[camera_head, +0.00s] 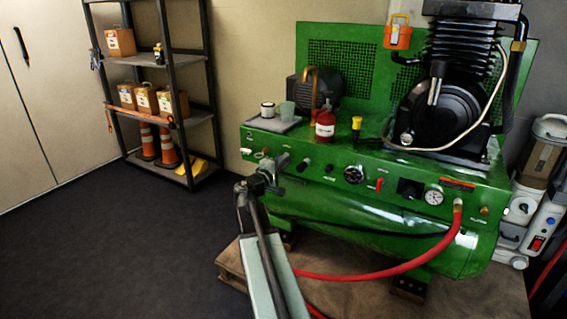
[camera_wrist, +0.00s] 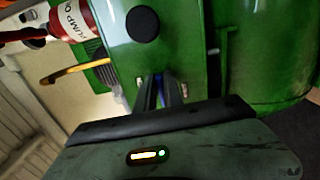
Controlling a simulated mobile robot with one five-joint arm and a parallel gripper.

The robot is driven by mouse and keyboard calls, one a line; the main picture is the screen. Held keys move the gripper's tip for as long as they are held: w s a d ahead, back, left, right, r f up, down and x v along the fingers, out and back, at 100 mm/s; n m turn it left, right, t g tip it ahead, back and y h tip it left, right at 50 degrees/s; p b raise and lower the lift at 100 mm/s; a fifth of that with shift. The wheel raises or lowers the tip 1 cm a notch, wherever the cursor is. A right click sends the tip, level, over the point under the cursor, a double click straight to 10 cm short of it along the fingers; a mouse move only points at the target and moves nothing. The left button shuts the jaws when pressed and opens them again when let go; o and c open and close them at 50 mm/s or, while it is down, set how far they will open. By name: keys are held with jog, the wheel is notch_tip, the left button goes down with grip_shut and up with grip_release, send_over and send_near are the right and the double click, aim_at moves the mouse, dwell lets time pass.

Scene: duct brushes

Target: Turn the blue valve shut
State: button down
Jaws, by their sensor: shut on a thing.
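The blue valve is mostly hidden; only a thin blue sliver of it (camera_wrist: 161,88) shows between my fingers in the wrist view. My gripper (camera_head: 271,174) is at the front panel of the green compressor (camera_head: 330,192), toward its left end. In the wrist view my gripper (camera_wrist: 161,78) has its two dark fingers close together, shut on the blue valve. The valve's angle cannot be told, and in the head view I cannot make it out behind my gripper.
A red bottle (camera_head: 325,124) and a tray (camera_head: 272,124) stand on the compressor's top ledge. Black knobs, gauges and a red switch (camera_head: 379,184) line the panel to the right. A red hose (camera_head: 385,272) hangs below. The floor at left is clear before the shelf (camera_head: 190,122).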

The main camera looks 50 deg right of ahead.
jog(key=shift+w, duration=0.15)
dwell(0.3)
jog(key=c, duration=1.5)
grip_release()
jog(key=shift+o, duration=0.2)
jog(key=v, duration=0.8)
jog(key=shift+d, duration=0.1)
